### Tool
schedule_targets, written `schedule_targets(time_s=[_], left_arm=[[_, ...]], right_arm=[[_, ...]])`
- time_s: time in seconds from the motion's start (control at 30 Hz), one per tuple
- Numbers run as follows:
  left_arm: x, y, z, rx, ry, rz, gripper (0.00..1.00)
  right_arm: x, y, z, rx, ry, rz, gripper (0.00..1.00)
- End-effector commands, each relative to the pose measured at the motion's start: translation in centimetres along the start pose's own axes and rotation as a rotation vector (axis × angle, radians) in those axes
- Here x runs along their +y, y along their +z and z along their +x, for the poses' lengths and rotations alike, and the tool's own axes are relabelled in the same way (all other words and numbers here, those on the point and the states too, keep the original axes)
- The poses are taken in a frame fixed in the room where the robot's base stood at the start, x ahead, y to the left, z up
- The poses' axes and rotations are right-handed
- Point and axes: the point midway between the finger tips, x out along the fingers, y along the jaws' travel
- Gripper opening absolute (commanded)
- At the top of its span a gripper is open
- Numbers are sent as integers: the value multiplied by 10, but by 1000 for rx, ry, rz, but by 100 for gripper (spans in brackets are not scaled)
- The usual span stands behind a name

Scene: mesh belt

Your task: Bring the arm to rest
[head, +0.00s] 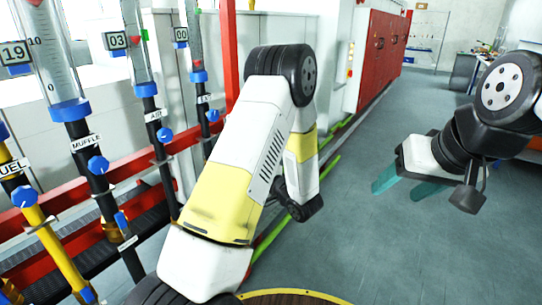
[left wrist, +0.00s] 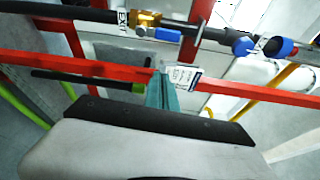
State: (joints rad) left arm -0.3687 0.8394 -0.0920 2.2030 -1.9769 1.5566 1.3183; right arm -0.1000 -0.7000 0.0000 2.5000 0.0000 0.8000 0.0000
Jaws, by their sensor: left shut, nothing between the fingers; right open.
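My left arm (head: 230,165) reaches up from the bottom of the head view and bends down again at its black elbow joint. Its gripper fingers are hidden in that view. In the left wrist view my left gripper (left wrist: 166,95) shows its teal fingers together, shut and empty, in front of a red rail (left wrist: 80,67) and a small white label (left wrist: 183,77). I cannot tell whether they touch. My right gripper (head: 405,186) is open and empty, its teal fingers apart above the grey floor at the right.
Flow tubes with blue valves (head: 98,165) and a red rail frame (head: 75,220) stand close at the left. A red cabinet (head: 383,50) stands along the wall at the back. The grey floor (head: 390,250) at the right is clear.

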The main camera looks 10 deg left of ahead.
Motion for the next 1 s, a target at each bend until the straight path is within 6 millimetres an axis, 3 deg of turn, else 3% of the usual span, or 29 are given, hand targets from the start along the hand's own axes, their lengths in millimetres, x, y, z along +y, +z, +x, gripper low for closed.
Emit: schedule_targets(time_s=[0.13,0.27,0.4,0.53,0.73,0.87,1.0], left_arm=[[-22,36,6,-122,60,-9,0],[-46,98,3,-309,208,-32,0],[-57,159,-21,-468,433,-91,0],[-60,198,-56,-543,661,-185,0],[-66,221,-122,-518,1004,-395,0],[-79,216,-164,-412,1190,-568,0],[-104,202,-203,-243,1331,-762,0]], right_arm=[[0,0,0,0,0,0,59],[0,0,0,0,0,0,59],[0,0,0,0,0,0,59],[0,0,0,0,0,0,59],[0,0,0,0,0,0,59],[0,0,0,0,0,0,59],[0,0,0,0,0,0,59]])
